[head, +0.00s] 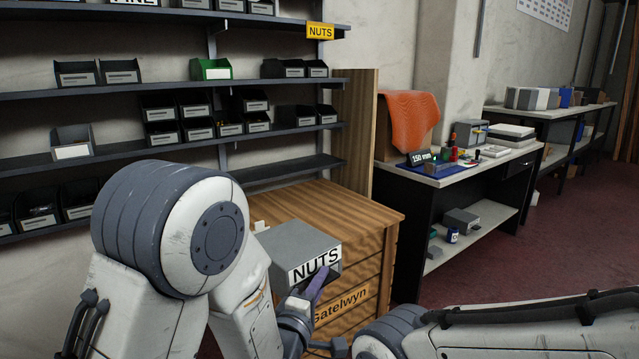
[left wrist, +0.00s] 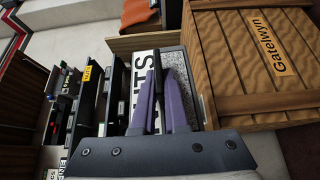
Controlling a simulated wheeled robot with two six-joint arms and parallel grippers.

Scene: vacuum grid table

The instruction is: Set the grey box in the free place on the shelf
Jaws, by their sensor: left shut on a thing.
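The grey box (head: 290,241), with a white NUTS label on its front, is in front of the shelf's right end, above or at the wooden crate's top; contact with the crate is unclear. My left gripper (head: 322,275) is shut on its front edge. In the left wrist view the purple fingers (left wrist: 163,88) lie against the box (left wrist: 171,66) and partly cover its label. The shelf (head: 170,87) stands on the left wall with several dark bins. A yellow NUTS sign (head: 320,31) hangs at the right end of its upper board. My right gripper is out of view.
A wooden crate (head: 375,220) marked Gatelwyn stands right of the shelf, with a tall wooden panel (head: 354,130) behind. The lowest board (head: 285,169) is bare at its right. A green bin (head: 211,69) sits higher. A workbench (head: 455,177) stands farther right. My left arm hides part of the shelf.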

